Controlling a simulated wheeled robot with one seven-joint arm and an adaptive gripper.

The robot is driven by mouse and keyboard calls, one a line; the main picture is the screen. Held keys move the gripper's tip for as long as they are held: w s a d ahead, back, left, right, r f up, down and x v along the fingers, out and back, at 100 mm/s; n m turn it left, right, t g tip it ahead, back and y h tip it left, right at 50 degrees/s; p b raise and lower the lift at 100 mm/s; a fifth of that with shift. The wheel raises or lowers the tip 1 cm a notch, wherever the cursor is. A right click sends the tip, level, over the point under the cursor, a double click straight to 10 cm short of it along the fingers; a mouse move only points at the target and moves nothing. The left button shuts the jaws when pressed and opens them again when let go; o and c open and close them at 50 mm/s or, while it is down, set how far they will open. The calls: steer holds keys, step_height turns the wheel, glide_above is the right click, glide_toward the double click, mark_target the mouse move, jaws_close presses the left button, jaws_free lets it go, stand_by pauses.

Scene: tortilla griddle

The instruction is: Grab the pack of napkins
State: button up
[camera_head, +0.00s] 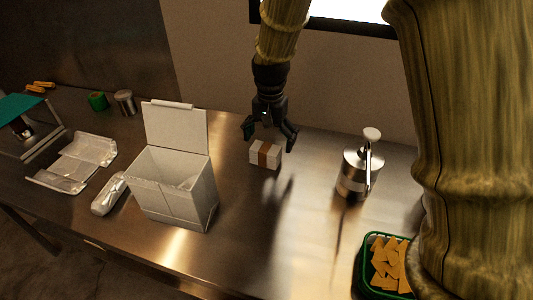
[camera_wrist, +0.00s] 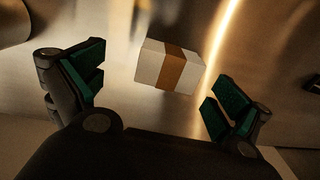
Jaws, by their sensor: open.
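The pack of napkins is a small white block (camera_head: 257,158) with a brown band around its middle. It lies on the steel counter near the back wall. In the wrist view the pack (camera_wrist: 150,66) sits ahead of the fingers, between their lines, with nothing touching it. My gripper (camera_head: 270,137) points down just above the pack, fingers spread apart. In the wrist view my gripper (camera_wrist: 155,95) shows both green-padded fingers wide apart and empty.
A white open box (camera_head: 172,195) stands left on the steel counter (camera_head: 240,240). A metal canister (camera_head: 358,172) stands right. A green basket of chips (camera_head: 366,275) is at front right. A foil wrapper (camera_head: 75,165) lies far left. The counter around the pack is clear.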

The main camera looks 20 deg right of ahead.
mark_target(266, 148)
steer(key=shift+w+a+f, duration=0.15)
steer(key=shift+w+f, duration=1)
steer(key=shift+f, duration=0.3)
steer(key=shift+s+a+f+p, duration=0.15)
steer(key=shift+s+f+p, duration=0.3)
steer(key=shift+s+p, duration=0.1)
steer(key=f, duration=0.3)
steer(key=shift+w+f, duration=0.1)
steer(key=shift+w, duration=0.3)
steer(key=shift+s, duration=0.25)
steer(key=shift+w+a, duration=0.1)
steer(key=shift+w, duration=0.05)
steer(key=c, duration=0.9)
